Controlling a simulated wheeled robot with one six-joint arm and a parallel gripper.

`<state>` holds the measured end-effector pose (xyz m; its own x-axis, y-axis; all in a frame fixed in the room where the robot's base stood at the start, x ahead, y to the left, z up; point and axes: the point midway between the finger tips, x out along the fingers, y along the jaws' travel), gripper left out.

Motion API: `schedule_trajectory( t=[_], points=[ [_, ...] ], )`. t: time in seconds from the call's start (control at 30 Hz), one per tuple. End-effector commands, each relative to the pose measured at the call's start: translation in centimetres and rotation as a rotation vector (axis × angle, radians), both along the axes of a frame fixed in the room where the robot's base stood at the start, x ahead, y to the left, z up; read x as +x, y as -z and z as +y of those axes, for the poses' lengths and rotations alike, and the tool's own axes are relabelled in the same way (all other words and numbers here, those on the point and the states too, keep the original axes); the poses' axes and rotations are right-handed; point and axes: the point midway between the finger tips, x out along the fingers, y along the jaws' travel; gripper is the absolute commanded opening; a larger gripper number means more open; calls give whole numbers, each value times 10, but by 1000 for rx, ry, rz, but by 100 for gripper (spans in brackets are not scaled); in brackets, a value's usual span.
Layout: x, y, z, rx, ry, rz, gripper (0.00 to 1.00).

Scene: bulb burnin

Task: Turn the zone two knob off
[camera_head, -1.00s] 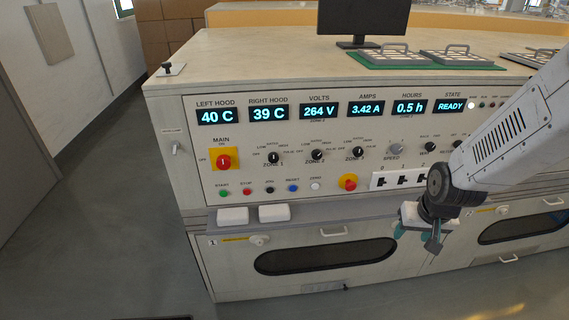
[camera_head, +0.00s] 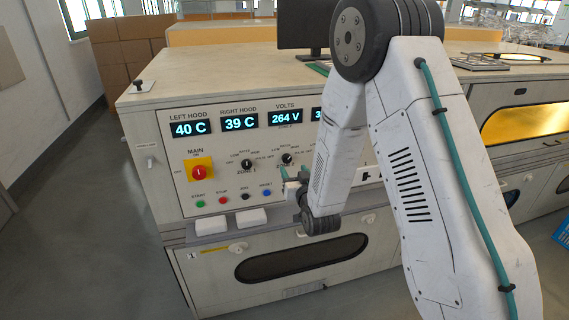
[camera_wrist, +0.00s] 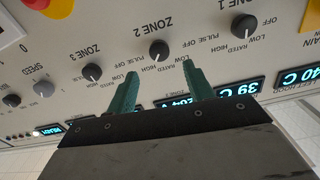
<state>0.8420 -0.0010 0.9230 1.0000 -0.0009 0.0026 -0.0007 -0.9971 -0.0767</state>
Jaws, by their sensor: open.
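The zone two knob (camera_wrist: 160,48) is a black round knob with a white pointer mark on the panel. In the wrist view, which is turned upside down, its pointer is toward the rated and high labels, though which one is hard to tell. In the head view the zone two knob (camera_head: 287,158) shows just above my gripper (camera_head: 294,176), its label hidden. My gripper (camera_wrist: 160,68) is open and empty. Its two teal fingers point toward the panel, with the knob in line with the gap between them, apparently just beyond the tips.
The zone one knob (camera_wrist: 245,27) and zone three knob (camera_wrist: 92,72) sit on either side. The red and yellow main switch (camera_head: 199,173) and coloured buttons are at left. Lit displays (camera_head: 238,123) run above. A ledge with white blocks (camera_head: 211,225) juts out below.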

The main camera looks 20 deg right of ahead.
Motion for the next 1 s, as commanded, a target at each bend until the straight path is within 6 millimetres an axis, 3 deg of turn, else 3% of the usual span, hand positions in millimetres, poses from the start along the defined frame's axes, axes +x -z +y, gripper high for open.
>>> schedule_trajectory(
  t=[0.33,0.73,0.77,0.9,1.0],
  points=[
    [54,0,-1,-1,0,1,52],
    [65,0,0,-1,0,3,52],
    [65,0,0,-1,0,3,49],
    [65,0,0,-1,-1,3,10],
    [65,0,0,-1,-1,3,7]
  ],
)
